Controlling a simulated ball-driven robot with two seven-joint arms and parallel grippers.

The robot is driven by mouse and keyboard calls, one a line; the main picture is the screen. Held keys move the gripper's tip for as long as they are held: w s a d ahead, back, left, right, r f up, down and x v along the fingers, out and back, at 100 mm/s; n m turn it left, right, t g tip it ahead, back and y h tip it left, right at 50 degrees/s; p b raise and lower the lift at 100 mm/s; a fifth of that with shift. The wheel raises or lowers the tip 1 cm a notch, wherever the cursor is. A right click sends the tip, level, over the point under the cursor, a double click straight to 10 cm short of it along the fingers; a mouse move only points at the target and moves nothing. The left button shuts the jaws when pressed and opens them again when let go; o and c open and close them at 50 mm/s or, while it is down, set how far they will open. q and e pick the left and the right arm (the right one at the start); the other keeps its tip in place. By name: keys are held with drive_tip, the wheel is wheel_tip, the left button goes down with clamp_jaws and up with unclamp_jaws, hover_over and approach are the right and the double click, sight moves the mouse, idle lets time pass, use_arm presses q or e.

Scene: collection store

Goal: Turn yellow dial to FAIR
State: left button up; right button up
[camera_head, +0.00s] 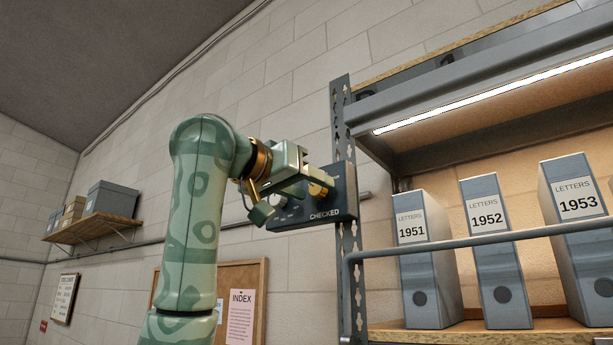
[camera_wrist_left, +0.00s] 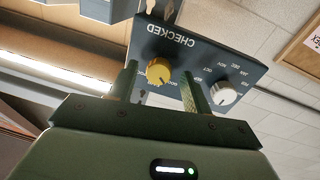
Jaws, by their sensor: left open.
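The yellow dial (camera_wrist_left: 158,72) is on a dark panel (camera_wrist_left: 200,62) lettered CHECKED, next to a white dial (camera_wrist_left: 222,93) with month marks around it. In the left wrist view the yellow dial lies between the two fingers of my left gripper (camera_wrist_left: 160,85), which is open; whether they touch it I cannot tell. In the head view the yellow dial (camera_head: 319,190) shows just beyond the fingers, on the panel (camera_head: 345,192) fixed at the shelf post. The gripper hides part of the panel and most of its lettering. My right gripper is in neither view.
A metal shelf post (camera_head: 345,275) stands beside the panel. To its right a shelf with a front rail (camera_head: 500,236) holds binders marked 1951 (camera_head: 424,262), 1952 (camera_head: 497,250) and 1953 (camera_head: 577,235). A corkboard (camera_head: 251,272) and wall shelf (camera_head: 92,228) are farther left.

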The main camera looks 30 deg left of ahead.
use_arm(q)
drive_tip(key=shift+w, duration=0.1)
drive_tip(key=c, duration=1)
drive_tip(key=shift+o, duration=0.2)
drive_tip(key=shift+m, duration=0.3)
drive_tip(key=shift+m+b, duration=0.3)
drive_tip(key=shift+m, duration=1.8)
drive_tip(key=m, duration=0.4)
drive_tip(key=shift+r+m+g+y, duration=0.15)
drive_tip(key=shift+m+g+y, duration=0.15)
drive_tip(key=shift+g+y, duration=0.1)
